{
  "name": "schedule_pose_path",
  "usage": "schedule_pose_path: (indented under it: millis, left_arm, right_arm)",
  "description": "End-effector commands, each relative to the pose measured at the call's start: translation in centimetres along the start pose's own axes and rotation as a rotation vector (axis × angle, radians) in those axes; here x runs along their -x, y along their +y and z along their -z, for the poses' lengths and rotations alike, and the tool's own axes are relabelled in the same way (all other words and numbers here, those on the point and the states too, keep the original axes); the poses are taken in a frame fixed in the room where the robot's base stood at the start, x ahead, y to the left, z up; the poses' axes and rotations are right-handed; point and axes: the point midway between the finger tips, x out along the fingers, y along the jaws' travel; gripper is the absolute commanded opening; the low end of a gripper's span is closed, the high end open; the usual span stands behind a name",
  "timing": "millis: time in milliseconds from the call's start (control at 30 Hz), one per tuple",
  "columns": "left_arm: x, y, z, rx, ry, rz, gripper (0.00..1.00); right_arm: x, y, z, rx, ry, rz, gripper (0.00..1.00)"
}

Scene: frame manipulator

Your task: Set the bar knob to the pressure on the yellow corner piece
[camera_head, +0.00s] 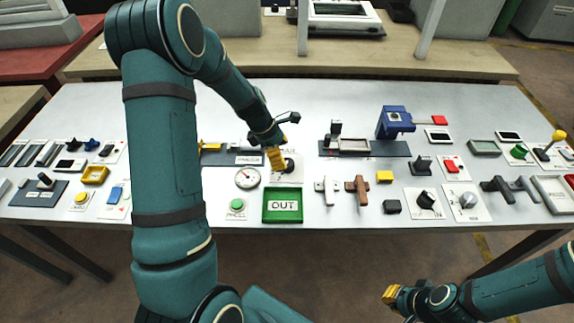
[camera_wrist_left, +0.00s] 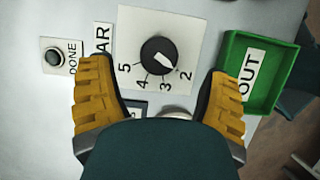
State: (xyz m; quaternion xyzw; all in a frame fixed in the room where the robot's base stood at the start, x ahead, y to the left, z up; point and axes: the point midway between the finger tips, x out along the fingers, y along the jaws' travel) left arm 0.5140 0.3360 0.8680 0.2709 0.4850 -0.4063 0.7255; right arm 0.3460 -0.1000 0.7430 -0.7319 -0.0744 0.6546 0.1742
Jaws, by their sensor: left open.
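The bar knob (camera_wrist_left: 156,53) is a black round knob on a white plate with the numbers 2 to 5. Its white mark points near the 2. The cut-off label "AR" (camera_wrist_left: 102,38) is beside it. My left gripper (camera_wrist_left: 155,70) is open, its yellow fingers on either side of the knob and apart from it. In the head view the knob (camera_head: 290,166) is partly hidden by my left gripper (camera_head: 276,158). A small yellow piece (camera_head: 210,147) lies on a dark plate left of it; I cannot tell whether it is the corner piece. My right gripper (camera_head: 393,296) is off the table's front edge.
A round gauge (camera_head: 247,178) and a green OUT tray (camera_head: 266,219) are near the knob. A black DONE button (camera_wrist_left: 55,57) shows in the wrist view. Many switches and blocks crowd the table, among them a blue block (camera_head: 389,127) and a yellow block (camera_head: 384,176).

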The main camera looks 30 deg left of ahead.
Motion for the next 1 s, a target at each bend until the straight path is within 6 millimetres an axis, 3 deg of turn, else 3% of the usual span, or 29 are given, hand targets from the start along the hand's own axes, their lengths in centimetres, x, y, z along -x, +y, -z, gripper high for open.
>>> schedule_pose_path:
  millis: [100, 300, 667, 700, 900, 1000]
  left_arm:
    - [-2.2, 0.0, 0.1, 0.0, 0.0, 0.002, 0.78]
    - [-4.1, 0.0, 0.0, -0.001, 0.0, 0.0, 0.78]
    - [-4.5, 0.0, 0.0, -0.001, 0.0, -0.001, 0.78]
    - [-4.5, 0.0, 0.0, -0.001, 0.0, -0.001, 0.75]
    - [-4.5, 0.0, 0.0, -0.001, 0.0, -0.001, 0.09]
    - [-4.5, 0.0, 0.0, -0.001, 0.0, -0.001, 0.08]
  right_arm:
    - [-0.7, 0.2, 0.1, 0.001, 0.003, 0.0, 0.0]
    - [-1.1, 0.4, 0.1, 0.001, 0.006, 0.0, 0.0]
    - [-1.1, 0.4, 0.2, 0.001, 0.007, 0.0, 0.0]
    - [-1.1, 0.4, 0.2, 0.001, 0.007, 0.0, 0.0]
    - [-1.1, 0.4, 0.2, 0.001, 0.007, 0.0, 0.0]
    - [-1.1, 0.4, 0.2, 0.001, 0.006, 0.0, 0.0]
